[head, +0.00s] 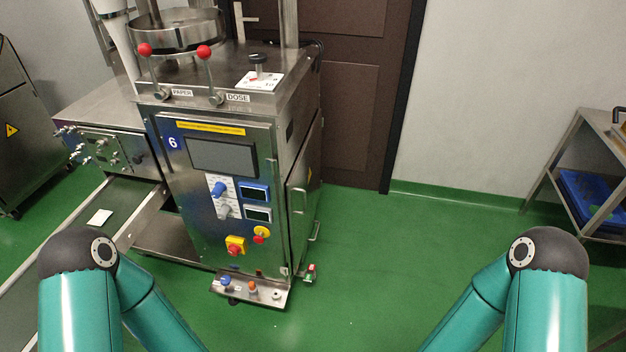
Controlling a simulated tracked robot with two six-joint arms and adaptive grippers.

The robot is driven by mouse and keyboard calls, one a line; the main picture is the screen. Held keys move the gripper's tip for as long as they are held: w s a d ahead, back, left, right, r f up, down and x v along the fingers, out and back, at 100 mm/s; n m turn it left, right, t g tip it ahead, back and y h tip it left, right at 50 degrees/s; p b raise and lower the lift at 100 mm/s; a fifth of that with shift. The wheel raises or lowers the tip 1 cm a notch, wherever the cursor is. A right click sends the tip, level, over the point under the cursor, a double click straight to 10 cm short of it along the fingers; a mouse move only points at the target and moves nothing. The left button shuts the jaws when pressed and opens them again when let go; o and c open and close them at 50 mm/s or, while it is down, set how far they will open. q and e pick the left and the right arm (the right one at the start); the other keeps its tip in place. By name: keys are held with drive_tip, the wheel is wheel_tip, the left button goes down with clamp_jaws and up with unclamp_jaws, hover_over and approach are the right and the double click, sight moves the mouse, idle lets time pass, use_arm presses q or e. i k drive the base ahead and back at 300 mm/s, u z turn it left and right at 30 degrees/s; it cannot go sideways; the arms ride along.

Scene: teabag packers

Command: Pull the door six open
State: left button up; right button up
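The steel packing machine (180,215) stands left of centre, with a blue label 6 (172,143) at the upper left of its front. Its front panel (270,165) carries a dark screen, knobs, small displays and a red stop button on yellow. A side door (313,170) faces right and appears closed. A vertical bar handle (297,200) is at its front edge, and another handle (315,231) shows lower down. Teal sections of both my arms show at the bottom left and right. Neither gripper is in view.
A conveyor (75,250) with a white packet (99,217) runs along the left. A small shelf (285,291) with buttons juts from the machine's lower front. A steel rack (550,160) with a blue crate (585,200) stands at right. The green floor (400,255) between is clear.

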sight(304, 183)
drive_tip(key=i, duration=0.5)
drive_tip(key=u, duration=0.6)
drive_tip(key=k, duration=1.25)
drive_tip(key=u, duration=0.3)
drive_tip(key=i, duration=0.45)
drive_tip(key=z, duration=0.8)
drive_tip(key=i, duration=1.45)
drive_tip(key=u, duration=0.65)
